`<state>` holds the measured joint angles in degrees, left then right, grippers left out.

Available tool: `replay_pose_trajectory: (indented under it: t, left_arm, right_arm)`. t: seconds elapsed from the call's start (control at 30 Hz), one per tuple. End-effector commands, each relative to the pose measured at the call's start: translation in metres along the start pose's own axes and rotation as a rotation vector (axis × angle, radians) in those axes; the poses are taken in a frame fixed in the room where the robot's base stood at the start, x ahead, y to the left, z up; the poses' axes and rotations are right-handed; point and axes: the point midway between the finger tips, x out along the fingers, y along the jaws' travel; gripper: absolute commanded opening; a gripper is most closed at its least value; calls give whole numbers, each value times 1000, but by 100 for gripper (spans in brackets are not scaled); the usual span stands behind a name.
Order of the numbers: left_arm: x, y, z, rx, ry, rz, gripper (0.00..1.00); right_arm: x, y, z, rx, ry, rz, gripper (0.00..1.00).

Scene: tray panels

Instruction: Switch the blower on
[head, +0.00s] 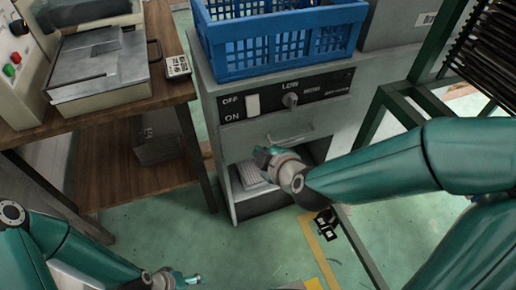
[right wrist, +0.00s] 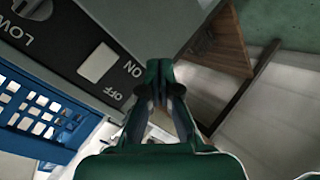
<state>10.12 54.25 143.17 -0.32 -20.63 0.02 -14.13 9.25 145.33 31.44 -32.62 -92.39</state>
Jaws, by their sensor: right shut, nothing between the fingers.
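The blower is a grey cabinet (head: 222,115) with a black control panel (head: 325,87). My right gripper (head: 262,155) is shut and empty, in front of the cabinet below the panel. Its fingers (right wrist: 159,66) show apart from the switch in the picture. My left gripper (head: 188,280) is low at the bottom edge, far from the switch; its jaws are too small to judge.
A knob (head: 289,100) marked LOW is right of the switch. A blue crate (head: 280,42) stands on the cabinet. A wooden bench (head: 125,108) with machines is at left. A green frame (head: 400,105) is at right. An open recess lies below the panel.

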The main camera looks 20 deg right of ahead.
Motion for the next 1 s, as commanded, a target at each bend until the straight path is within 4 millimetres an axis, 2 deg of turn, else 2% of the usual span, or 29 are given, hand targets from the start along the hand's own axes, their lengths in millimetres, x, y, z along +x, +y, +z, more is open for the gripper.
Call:
replay_pose_trajectory:
  t: [0.03,0.1,0.3,0.4,0.63,1.0]
  left_arm:
    - [41,-15,0,0,0,0,68]
    - [66,-24,0,0,0,0,68]
    - [121,-44,-1,0,0,0,68]
    - [136,-49,-1,0,0,0,68]
    - [144,-52,-1,0,1,0,68]
    - [141,-51,-1,0,1,0,68]
  right_arm:
    - [6,-8,7,-80,32,65,0]
    - [-2,-2,6,-198,55,148,0]
    - [-30,5,11,-455,67,333,0]
    - [-42,7,14,-534,59,388,0]
    - [-54,11,17,-605,44,434,0]
    - [-54,12,16,-608,41,432,0]
